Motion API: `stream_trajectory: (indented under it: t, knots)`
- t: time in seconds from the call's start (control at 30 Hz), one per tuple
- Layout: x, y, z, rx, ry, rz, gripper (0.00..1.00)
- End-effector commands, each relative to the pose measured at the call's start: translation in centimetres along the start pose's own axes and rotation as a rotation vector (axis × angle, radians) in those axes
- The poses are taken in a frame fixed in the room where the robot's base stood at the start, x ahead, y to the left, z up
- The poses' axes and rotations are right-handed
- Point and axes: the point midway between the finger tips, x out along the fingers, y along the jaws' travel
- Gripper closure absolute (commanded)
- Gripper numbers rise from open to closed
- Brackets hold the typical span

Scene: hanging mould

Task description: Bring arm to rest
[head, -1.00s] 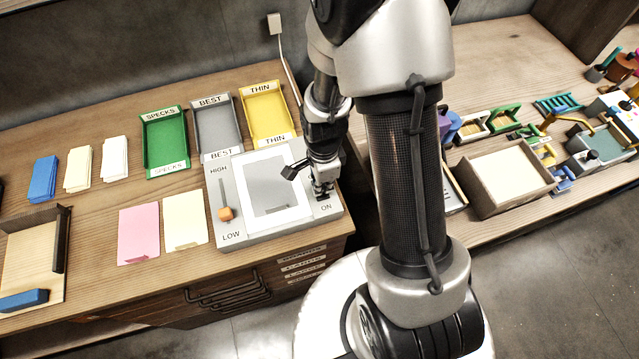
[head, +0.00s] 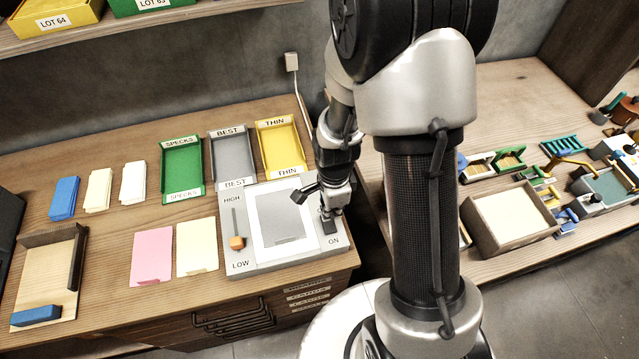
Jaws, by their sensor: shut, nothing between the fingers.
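My gripper (head: 328,226) is shut and empty. It points down above the right side of a grey box (head: 228,258), close to the ON label. The box has a pale screen panel (head: 285,212) and an orange slider knob (head: 237,242) near its LOW end. The arm reaches down from the top of the head view, in front of the gap between two wooden benches. Whether the fingertips touch the box cannot be told.
Trays labelled SPECKS (head: 182,168), BEST (head: 227,155) and THIN (head: 281,145) stand behind the box. Pink (head: 152,257) and cream sheets (head: 197,246) lie left of it. A wooden tray (head: 510,212) sits on the right bench. A shelf (head: 130,24) hangs at upper left.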

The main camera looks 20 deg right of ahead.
Motion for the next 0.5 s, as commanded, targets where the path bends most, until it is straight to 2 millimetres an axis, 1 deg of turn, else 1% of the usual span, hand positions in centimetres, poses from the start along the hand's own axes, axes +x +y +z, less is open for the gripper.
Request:
stream_trajectory:
  t: [0.17,0.27,0.37,0.47,0.5]
  knots:
    - [0.0,0.0,0.0,0.0,0.0,0.0,1.0]
    - [-0.5,-0.1,0.0,-0.017,0.0,-0.007,1.0]
    - [-2.5,-0.4,0.1,-0.091,0.002,-0.032,1.0]
    - [-6.0,-0.5,0.2,-0.232,0.009,-0.074,1.0]
    - [-7.6,-0.3,0.3,-0.303,0.014,-0.093,1.0]
